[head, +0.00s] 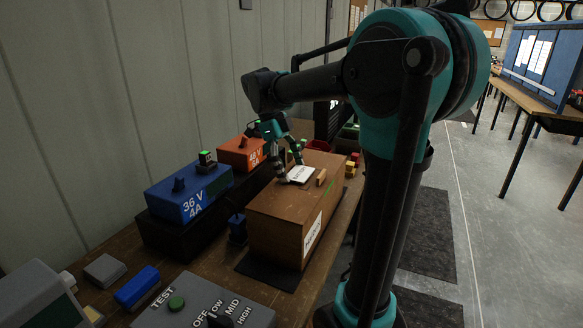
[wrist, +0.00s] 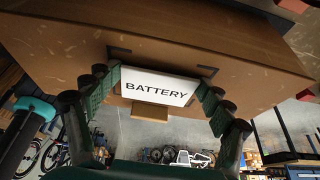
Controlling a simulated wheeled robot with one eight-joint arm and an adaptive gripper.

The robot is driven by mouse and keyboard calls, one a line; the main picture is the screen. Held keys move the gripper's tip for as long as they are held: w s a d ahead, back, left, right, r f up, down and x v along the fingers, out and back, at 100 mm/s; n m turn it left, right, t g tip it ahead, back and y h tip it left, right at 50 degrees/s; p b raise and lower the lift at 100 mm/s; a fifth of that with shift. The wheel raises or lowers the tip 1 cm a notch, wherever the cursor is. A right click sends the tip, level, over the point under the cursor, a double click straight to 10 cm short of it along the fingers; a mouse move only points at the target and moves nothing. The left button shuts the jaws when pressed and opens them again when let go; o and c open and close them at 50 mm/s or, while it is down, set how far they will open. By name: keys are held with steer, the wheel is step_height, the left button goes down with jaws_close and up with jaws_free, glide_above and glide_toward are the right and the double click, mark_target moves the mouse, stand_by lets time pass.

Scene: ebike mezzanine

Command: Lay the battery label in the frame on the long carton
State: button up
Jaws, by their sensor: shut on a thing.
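The battery label (wrist: 160,86) is a white plate reading BATTERY. It lies between the two fingers of my gripper (wrist: 158,92), which is shut on its ends. The long carton (head: 281,214) is a brown box on the bench, and the label (head: 301,174) shows over its top in the head view, beside my gripper (head: 290,171). Dark corner marks of the frame (wrist: 119,51) show on the carton in the wrist view, off the label's upper edge. I cannot tell whether the label touches the carton.
A small tan block (head: 320,178) is beside the label on the carton's top. A blue 36 V 4A box (head: 187,194) and an orange box (head: 240,152) stand to the left. A grey test panel (head: 205,308) is in front.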

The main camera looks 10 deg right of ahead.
steer(key=shift+f, duration=0.15)
steer(key=o, duration=0.9)
steer(key=shift+r, duration=3.6)
